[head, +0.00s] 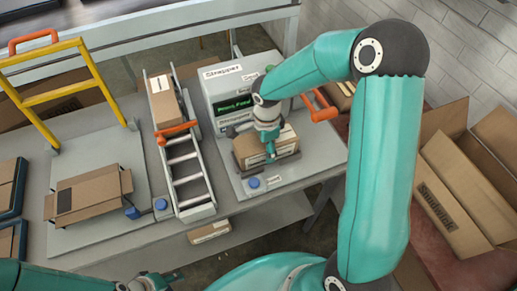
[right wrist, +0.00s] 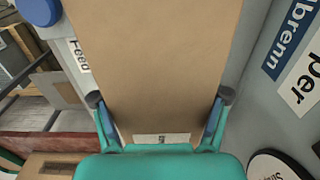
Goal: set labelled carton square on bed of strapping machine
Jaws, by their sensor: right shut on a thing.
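The brown carton (head: 284,143) is on or just above the bed (head: 288,174) of the strapping machine (head: 232,82); I cannot tell whether it rests there. My right gripper (head: 268,150) is over the carton, shut on it. In the right wrist view the carton (right wrist: 155,60) fills the space between the two fingers (right wrist: 161,98), and a white label (right wrist: 162,138) shows near the palm. The gripper hides part of the carton in the head view. My left gripper (head: 152,282) is low at the bottom edge, away from the carton; its fingers are too small to judge.
A roller conveyor (head: 186,180) with another carton (head: 163,103) stands left of the machine. An open carton (head: 88,192) lies on a plate under a yellow frame (head: 62,93). A blue button (head: 253,182) is at the bed's front corner. Large open boxes (head: 450,205) stand right.

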